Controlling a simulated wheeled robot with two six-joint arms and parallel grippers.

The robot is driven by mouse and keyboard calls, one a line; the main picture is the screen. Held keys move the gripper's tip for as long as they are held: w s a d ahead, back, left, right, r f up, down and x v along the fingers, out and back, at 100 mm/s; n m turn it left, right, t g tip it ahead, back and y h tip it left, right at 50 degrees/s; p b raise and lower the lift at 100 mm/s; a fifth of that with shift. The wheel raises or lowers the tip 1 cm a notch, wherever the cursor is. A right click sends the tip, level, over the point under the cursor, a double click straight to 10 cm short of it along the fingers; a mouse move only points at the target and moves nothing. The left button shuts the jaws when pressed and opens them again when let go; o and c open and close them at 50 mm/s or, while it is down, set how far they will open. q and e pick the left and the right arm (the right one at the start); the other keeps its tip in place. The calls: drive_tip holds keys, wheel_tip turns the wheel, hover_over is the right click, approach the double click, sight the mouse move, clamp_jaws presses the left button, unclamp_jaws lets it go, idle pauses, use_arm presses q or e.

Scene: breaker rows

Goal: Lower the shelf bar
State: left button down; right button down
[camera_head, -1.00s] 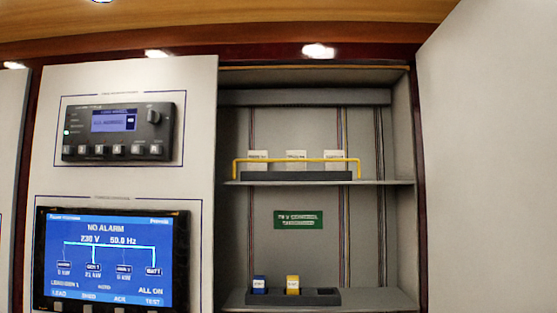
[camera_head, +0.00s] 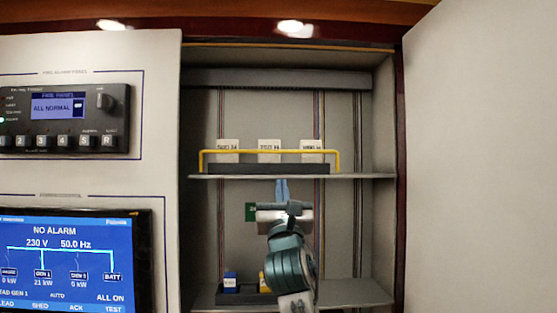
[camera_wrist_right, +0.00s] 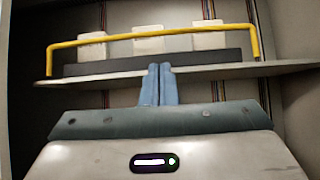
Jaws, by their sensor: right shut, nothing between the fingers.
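The yellow shelf bar (camera_head: 270,152) runs across the front of the upper shelf (camera_head: 360,176), raised in front of several white cards; it also shows in the right wrist view (camera_wrist_right: 155,36). My right gripper (camera_head: 282,182) is inside the cabinet, just below the upper shelf's edge, pointing up. Its blue fingers are shut together and empty, and in the wrist view the fingertips (camera_wrist_right: 160,66) overlap the shelf edge, below the bar and apart from it. My left gripper is not in view.
A white door (camera_head: 480,150) stands open at right. Control panels (camera_head: 65,260) are at left.

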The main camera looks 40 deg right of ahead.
sight(279, 175)
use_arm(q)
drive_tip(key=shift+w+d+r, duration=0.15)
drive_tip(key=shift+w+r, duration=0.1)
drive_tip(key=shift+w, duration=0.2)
use_arm(e)
drive_tip(key=x, duration=1)
drive_tip(key=shift+w+r, duration=0.1)
drive_tip(key=shift+d, duration=0.1)
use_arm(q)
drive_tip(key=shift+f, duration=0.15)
